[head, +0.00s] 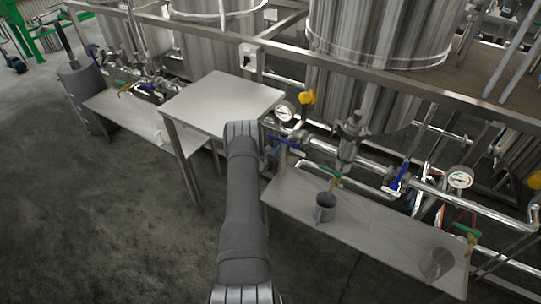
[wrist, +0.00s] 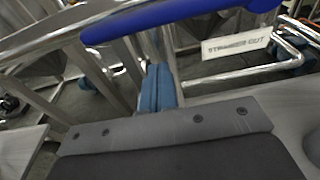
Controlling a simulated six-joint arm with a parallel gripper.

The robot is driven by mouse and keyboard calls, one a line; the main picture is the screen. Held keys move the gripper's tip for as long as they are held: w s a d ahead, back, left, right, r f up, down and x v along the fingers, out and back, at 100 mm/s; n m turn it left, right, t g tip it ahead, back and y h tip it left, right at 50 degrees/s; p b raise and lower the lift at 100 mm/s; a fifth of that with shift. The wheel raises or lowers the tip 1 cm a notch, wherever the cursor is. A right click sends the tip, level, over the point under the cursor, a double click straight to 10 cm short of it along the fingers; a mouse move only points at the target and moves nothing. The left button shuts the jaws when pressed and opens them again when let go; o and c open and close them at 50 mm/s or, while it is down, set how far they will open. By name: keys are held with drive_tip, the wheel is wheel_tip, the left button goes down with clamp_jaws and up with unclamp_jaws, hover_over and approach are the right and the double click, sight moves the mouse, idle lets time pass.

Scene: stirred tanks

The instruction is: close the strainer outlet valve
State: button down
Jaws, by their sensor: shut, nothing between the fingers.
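The blue lever handle (wrist: 180,18) spans the top of the wrist view, large and close to the camera. A white tag reading "STRAINER OUT" (wrist: 236,44) hangs to its right. The same handle (head: 284,143) shows in the head view on the pipe just right of my wrist. My gripper (wrist: 160,75) has its blue fingers shut and empty, pointing just below the handle in the picture. In the head view the gripper (head: 269,158) is mostly hidden by my arm. I cannot tell whether the fingers touch the handle.
A steel table (head: 225,103) stands left of my gripper. A low bench (head: 375,225) below right holds a metal cup (head: 324,207).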

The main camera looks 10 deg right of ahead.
sight(281, 140)
drive_tip(key=shift+s+a+r, duration=0.1)
drive_tip(key=shift+a+r, duration=0.05)
drive_tip(key=shift+r, duration=0.5)
drive_tip(key=shift+s+a+r, duration=0.1)
drive_tip(key=shift+s+r, duration=0.05)
drive_tip(key=shift+r, duration=0.5)
drive_tip(key=shift+s+a+r, duration=0.1)
drive_tip(key=shift+a+r, duration=0.05)
drive_tip(key=shift+r, duration=0.5)
drive_tip(key=shift+r+m, duration=0.25)
drive_tip(key=shift+m, duration=0.05)
